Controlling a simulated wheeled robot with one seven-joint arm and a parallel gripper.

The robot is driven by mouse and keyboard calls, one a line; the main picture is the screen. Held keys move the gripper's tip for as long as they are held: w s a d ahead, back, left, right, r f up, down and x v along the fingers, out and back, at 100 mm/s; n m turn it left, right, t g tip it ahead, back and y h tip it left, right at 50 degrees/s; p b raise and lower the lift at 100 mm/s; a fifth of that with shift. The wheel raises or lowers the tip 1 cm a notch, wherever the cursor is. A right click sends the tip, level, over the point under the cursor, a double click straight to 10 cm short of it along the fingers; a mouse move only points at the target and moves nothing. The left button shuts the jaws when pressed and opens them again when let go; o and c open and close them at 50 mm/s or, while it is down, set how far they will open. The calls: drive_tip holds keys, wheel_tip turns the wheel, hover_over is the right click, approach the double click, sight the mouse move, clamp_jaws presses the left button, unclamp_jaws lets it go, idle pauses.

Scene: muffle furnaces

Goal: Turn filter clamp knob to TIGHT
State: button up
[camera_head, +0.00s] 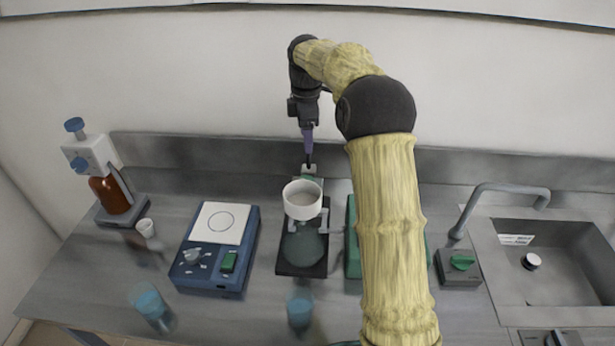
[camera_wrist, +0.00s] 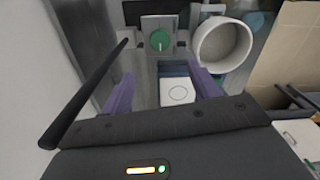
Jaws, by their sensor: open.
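The filter assembly stands mid-counter in the head view, with a white funnel (camera_head: 303,200) above a dark base (camera_head: 303,268). The green clamp knob (camera_wrist: 160,40) sits on a grey plate in the wrist view, beside the funnel (camera_wrist: 222,45). Its pointer mark is too small to read. In the head view the clamp is mostly hidden behind the funnel and my gripper. My gripper (camera_head: 308,163) points down just behind the funnel, close to the clamp. In the wrist view its purple fingers (camera_wrist: 162,90) are apart and empty, with the knob beyond them.
A blue stirrer (camera_head: 216,250) with a white top stands left of the filter, and a brown dispenser bottle (camera_head: 115,195) farther left. A green-knobbed box (camera_head: 459,267) and a sink (camera_head: 555,262) are at right. Cups of blue liquid stand near the front edge. The back wall is close behind my gripper.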

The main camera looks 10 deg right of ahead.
sight(307, 177)
wheel_tip(307, 177, down, 14)
drive_tip(key=shift+r+p, duration=0.1)
drive_tip(key=shift+p, duration=0.65)
drive_tip(key=shift+d+f, duration=0.1)
drive_tip(key=shift+f, duration=0.25)
drive_tip(key=shift+s, duration=0.1)
drive_tip(key=c, duration=1)
